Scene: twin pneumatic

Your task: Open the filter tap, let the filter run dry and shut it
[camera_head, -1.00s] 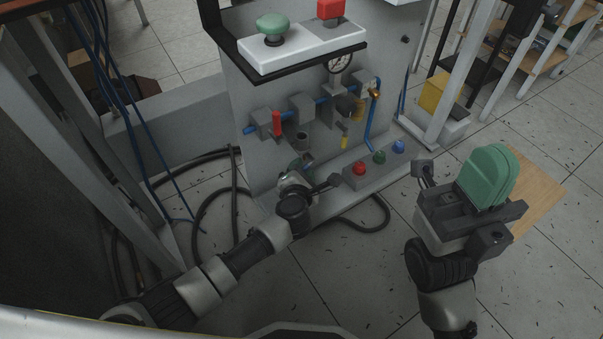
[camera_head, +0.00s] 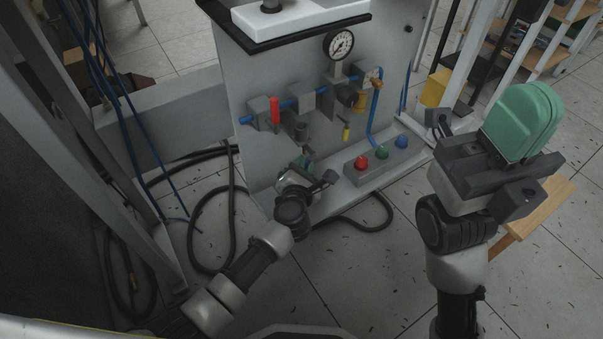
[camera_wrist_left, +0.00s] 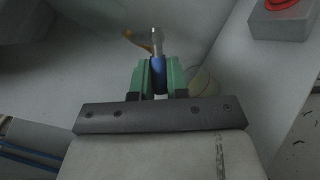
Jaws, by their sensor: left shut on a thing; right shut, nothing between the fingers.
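My left gripper (camera_head: 308,161) is below the grey filter (camera_head: 299,131) on the panel, low at the panel's foot. In the left wrist view its green fingers (camera_wrist_left: 158,77) are shut on a blue handle (camera_wrist_left: 159,73) with a metal stem, which looks like the filter tap. Whether the tap is open or shut, and whether liquid is in the filter, I cannot tell. My right gripper (camera_head: 524,122), with large green fingers, is shut and empty, to the right of the panel and apart from it.
The panel carries a red lever (camera_head: 275,110), a pressure gauge (camera_head: 341,44) and a blue pipe (camera_head: 311,98). Black hoses (camera_head: 232,215) lie on the floor. A wooden stool (camera_head: 540,210) is behind my right arm.

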